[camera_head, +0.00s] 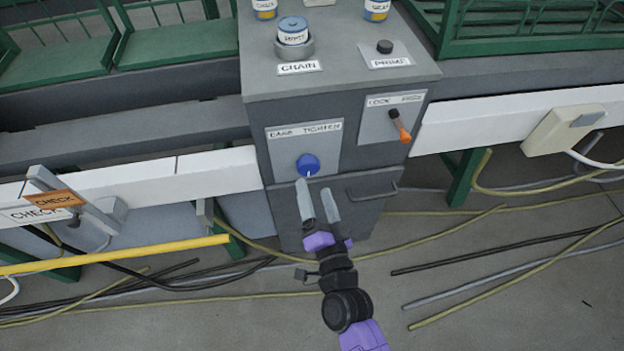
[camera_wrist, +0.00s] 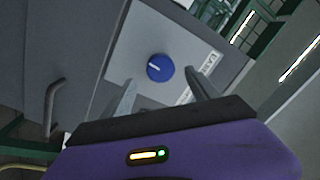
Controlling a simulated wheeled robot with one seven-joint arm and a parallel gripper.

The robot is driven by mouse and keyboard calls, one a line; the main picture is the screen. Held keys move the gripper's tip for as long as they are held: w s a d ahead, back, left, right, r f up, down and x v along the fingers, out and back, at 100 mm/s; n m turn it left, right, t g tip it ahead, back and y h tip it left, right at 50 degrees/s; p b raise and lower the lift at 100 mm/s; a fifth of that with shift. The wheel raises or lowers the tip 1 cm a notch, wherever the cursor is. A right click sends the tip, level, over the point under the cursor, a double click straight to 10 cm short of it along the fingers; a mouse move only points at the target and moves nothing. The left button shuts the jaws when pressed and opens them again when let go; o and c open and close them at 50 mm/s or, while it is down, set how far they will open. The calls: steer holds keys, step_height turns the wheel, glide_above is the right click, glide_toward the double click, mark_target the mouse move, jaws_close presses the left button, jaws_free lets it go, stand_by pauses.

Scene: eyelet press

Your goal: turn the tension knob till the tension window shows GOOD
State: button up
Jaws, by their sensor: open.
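A round blue knob (camera_head: 308,165) with a white pointer mark sits on a light plate (camera_head: 331,150) on the front of a grey cabinet. The label above it seems to read "CASE TIGHTEN". No window reading GOOD can be made out. My gripper (camera_head: 315,189) is just below the knob in the head view, open, its two grey fingers pointing up at the panel. In the wrist view the knob (camera_wrist: 160,67) lies beyond and between the two spread fingers (camera_wrist: 160,90), apart from them. Nothing is between the fingers.
Right of the knob is a lever with an orange tip (camera_head: 402,130) on its own plate. Below is a cabinet handle (camera_head: 374,190). A blue-lidded can (camera_head: 292,31) and a black button (camera_head: 384,46) are on top. A yellow rail (camera_head: 120,254) is left; cables lie on the floor.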

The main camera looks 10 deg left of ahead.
steer(key=shift+v, duration=1.1)
steer(key=s+d+r+n+g+h+p, duration=0.1)
steer(key=s+d+r, duration=0.4)
steer(key=s, duration=0.5)
steer(key=s+d+r+n+g+h+p, duration=0.1)
steer(key=s+d+r+n+h+p, duration=0.1)
steer(key=s+d+r, duration=0.3)
steer(key=s+d+r+n+h+p, duration=0.2)
steer(key=s+d+r, duration=0.4)
steer(key=s+d, duration=0.6)
steer(key=s+h, duration=0.1)
steer(key=s, duration=0.4)
steer(key=shift+n+g, duration=0.4)
steer(key=shift+d, duration=0.1)
steer(key=shift+c, duration=0.2)
